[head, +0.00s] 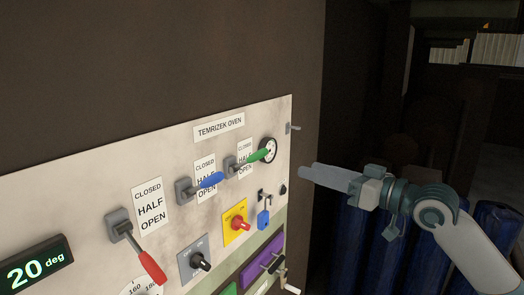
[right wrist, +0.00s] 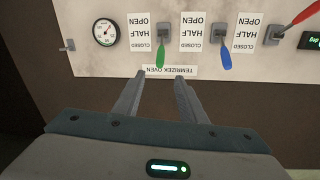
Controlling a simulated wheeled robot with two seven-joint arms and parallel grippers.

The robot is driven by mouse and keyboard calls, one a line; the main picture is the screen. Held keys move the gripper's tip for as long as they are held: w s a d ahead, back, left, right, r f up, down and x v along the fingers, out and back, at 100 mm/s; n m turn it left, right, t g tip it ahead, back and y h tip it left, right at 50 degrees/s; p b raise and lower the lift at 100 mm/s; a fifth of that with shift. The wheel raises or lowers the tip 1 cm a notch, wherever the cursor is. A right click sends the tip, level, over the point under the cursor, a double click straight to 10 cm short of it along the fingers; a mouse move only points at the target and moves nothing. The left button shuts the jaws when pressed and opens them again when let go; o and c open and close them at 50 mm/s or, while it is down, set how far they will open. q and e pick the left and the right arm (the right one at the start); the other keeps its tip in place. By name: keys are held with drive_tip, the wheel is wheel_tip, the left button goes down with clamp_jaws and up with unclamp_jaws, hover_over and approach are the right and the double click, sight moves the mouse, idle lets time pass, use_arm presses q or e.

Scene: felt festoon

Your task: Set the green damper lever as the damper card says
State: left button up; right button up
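The green damper lever (head: 253,158) is the rightmost of three levers on the oven panel; its handle sticks out and up to the right, partly over its CLOSED / HALF / OPEN label (head: 244,148). In the right wrist view the picture is upside down and the green lever (right wrist: 160,54) points down, toward the CLOSED end of its label. My right gripper (head: 304,171) is to the right of the panel, apart from the lever. Its fingers (right wrist: 160,79) are open with nothing between them, below the green lever in the wrist view. I cannot make out a damper card. My left gripper is not in view.
A blue lever (head: 210,180) and a red lever (head: 150,265) stand to the left. A round gauge (head: 268,150) is close beside the green handle. Below are a yellow plate with a red knob (head: 241,224) and a blue padlock (head: 263,220). A small latch (head: 293,128) juts from the panel's right edge.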

sight(259, 154)
drive_tip(key=shift+s+a, duration=0.1)
drive_tip(key=shift+s, duration=0.05)
drive_tip(key=p+x, duration=0.7)
drive_tip(key=x, duration=0.9)
drive_tip(key=shift+w+r, duration=0.1)
drive_tip(key=shift+w, duration=0.2)
drive_tip(key=shift+w+a, duration=0.35)
drive_tip(key=shift+a, duration=0.05)
clamp_jaws()
